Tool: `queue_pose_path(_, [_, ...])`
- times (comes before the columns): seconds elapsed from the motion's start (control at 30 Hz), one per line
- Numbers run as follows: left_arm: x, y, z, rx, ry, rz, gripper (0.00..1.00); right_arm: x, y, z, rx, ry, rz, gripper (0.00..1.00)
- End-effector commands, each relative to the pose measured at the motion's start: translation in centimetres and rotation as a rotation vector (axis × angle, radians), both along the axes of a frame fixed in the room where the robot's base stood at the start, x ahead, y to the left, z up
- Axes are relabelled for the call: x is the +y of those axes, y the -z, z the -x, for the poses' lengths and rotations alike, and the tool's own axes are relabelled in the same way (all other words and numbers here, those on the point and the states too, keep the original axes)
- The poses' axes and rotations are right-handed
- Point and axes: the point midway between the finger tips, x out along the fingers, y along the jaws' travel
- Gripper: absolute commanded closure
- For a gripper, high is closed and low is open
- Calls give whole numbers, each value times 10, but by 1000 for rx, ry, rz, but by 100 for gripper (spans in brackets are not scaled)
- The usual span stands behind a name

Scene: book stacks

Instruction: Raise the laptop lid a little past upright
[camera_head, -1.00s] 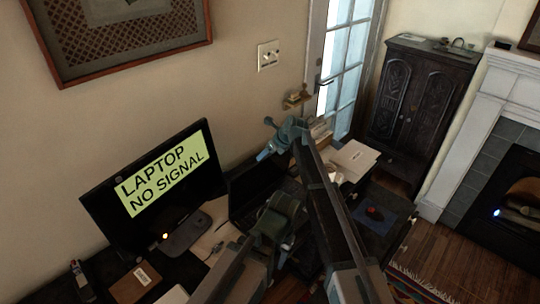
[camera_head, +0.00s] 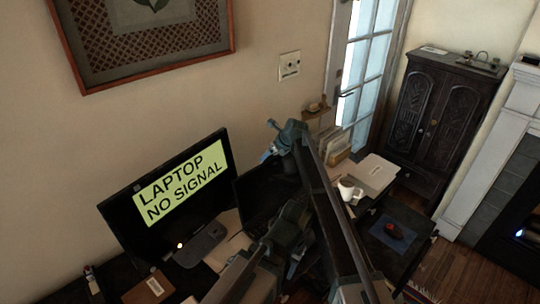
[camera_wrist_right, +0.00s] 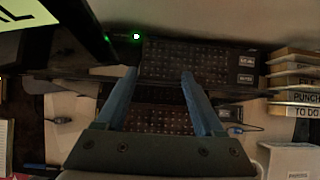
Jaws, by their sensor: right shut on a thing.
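The dark laptop (camera_head: 258,196) stands on the desk right of the monitor, its lid raised and its screen black. My arms hide much of it in the head view. My right gripper (camera_head: 268,153) is at the upper edge of the lid. In the right wrist view its two blue fingers (camera_wrist_right: 158,76) stand apart, shut on the dark lid, with rows of keys (camera_wrist_right: 190,62) beyond. My left arm reaches in front of the laptop; its fingertips are too dark and covered to read.
A monitor (camera_head: 122,215) reading "LAPTOP NO SIGNAL" stands close on the left. A white mug (camera_head: 348,188), a white box (camera_head: 372,172) and a red-black mouse (camera_head: 394,231) on a blue pad lie to the right. Labelled books (camera_wrist_right: 296,96) show in the wrist view.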

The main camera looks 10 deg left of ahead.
Motion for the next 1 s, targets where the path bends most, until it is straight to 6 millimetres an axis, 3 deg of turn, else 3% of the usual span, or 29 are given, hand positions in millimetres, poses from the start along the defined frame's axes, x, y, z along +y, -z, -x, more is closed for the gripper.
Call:
queue_pose_path(0.27, [0,0,0,0,0,0,50,3,0,0,0,-2,-5,100])
queue_pose_path(0.3, [0,0,0,0,0,0,50,3,0,0,0,-2,-5,27])
queue_pose_path(0.47, [0,0,0,0,0,0,50,2,0,0,0,-1,-3,0])
queue_pose_path(0.77, [0,-1,0,0,0,0,50,0,-1,1,1,-1,0,0])
queue_pose_path(1.0, [0,-16,0,0,0,0,50,-7,-16,6,1,0,-1,0])
